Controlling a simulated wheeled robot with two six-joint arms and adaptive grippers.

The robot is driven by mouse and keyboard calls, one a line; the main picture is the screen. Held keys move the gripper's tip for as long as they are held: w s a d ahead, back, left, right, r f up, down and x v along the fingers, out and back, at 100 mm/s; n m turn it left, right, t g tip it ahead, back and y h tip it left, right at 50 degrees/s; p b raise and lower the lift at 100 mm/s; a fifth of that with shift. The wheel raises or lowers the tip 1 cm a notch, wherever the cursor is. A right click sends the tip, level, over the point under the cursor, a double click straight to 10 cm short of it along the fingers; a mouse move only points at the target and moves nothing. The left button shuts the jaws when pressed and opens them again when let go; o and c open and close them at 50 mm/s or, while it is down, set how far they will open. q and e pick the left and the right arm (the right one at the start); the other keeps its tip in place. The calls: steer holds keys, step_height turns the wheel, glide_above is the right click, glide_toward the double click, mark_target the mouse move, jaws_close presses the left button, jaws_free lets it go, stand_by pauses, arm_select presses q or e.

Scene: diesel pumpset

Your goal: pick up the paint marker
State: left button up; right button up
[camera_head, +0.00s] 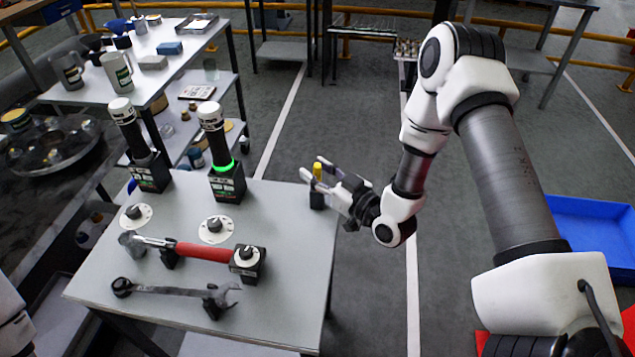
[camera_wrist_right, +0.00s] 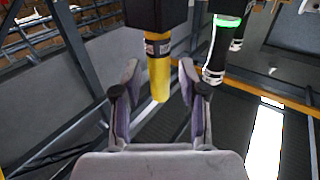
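The paint marker (camera_head: 317,170) is yellow and stands upright in a small black holder (camera_head: 317,200) at the right edge of the grey table. In the right wrist view the marker (camera_wrist_right: 159,80) appears upside down, below its black holder (camera_wrist_right: 156,12). My right gripper (camera_head: 321,175) reaches in from the right at the marker's height. In the wrist view its two fingers (camera_wrist_right: 160,76) are apart, one on each side of the marker, with a visible gap on both sides. My left gripper is not in view.
On the table (camera_head: 272,318) are two black-and-white cylindrical devices, one with a green ring (camera_head: 222,168), a red-handled hammer (camera_head: 200,252) and a wrench (camera_head: 170,290) on supports. A blue bin (camera_head: 590,225) is at the right.

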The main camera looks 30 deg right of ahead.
steer(key=shift+w+f, duration=0.1)
jaws_close()
steer(key=shift+r, duration=0.2)
step_height(320, 180, up, 10)
steer(key=shift+f, duration=0.15)
